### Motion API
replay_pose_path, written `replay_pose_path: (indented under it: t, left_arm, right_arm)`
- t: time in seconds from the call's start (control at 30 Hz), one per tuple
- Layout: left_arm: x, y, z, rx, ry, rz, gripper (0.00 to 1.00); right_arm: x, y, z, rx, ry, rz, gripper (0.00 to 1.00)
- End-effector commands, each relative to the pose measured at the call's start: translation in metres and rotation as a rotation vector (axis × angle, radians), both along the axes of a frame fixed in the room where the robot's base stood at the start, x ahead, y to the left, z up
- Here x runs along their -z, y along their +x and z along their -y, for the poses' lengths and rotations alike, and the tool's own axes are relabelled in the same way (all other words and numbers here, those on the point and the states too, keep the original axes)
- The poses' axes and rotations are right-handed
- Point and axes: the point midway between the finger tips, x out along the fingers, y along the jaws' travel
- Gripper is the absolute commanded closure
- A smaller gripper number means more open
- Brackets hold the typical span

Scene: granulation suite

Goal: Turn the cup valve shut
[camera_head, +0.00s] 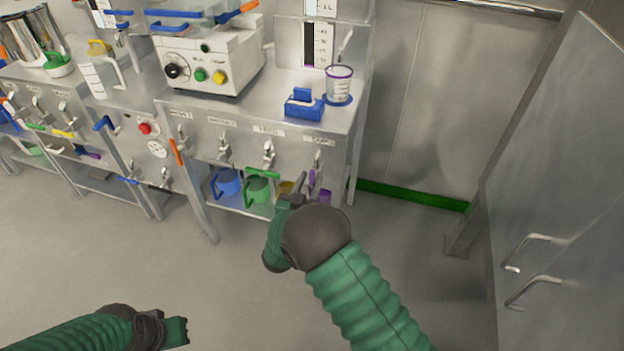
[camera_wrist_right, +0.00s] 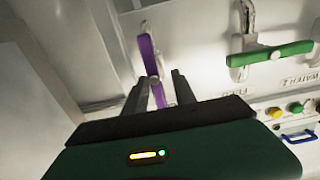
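A valve with a purple lever (camera_head: 312,181) is at the right end of the bench's front panel; its label is too small to read, so I cannot confirm it is the cup valve. In the right wrist view the purple lever (camera_wrist_right: 148,55) runs lengthwise, its end between my two fingers. My right gripper (camera_wrist_right: 159,88) is open, fingers apart on either side of it; contact is not clear. In the head view my right gripper (camera_head: 298,192) is just in front of this valve. My left gripper (camera_head: 180,331) is low at the left, away from the bench; its opening is unclear.
A neighbouring valve with a green lever (camera_head: 262,174) is close on the left; it also shows in the wrist view (camera_wrist_right: 272,54). Coloured cups (camera_head: 226,182) stand on the shelf below. A steel cabinet (camera_head: 565,170) is at the right. The floor between is clear.

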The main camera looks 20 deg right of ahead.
Motion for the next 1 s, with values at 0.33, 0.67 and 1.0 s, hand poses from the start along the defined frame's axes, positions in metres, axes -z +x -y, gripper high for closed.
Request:
replay_pose_path:
  t: [0.33, 0.67, 1.0]
  left_arm:
    - [0.0001, 0.0001, 0.0002, 0.0, 0.0, 0.0, 1.0]
    - [0.0007, 0.0002, 0.0001, 0.0, 0.0, 0.0, 1.0]
    - [0.0043, 0.0002, 0.0001, 0.0, 0.0, 0.0, 1.0]
  right_arm:
    - [0.0012, 0.0008, 0.0026, 0.001, 0.002, -0.001, 1.0]
    - [0.0014, 0.0009, 0.0034, 0.002, 0.024, 0.013, 1.0]
    - [0.0025, -0.0002, 0.0048, 0.0, 0.182, 0.119, 1.0]
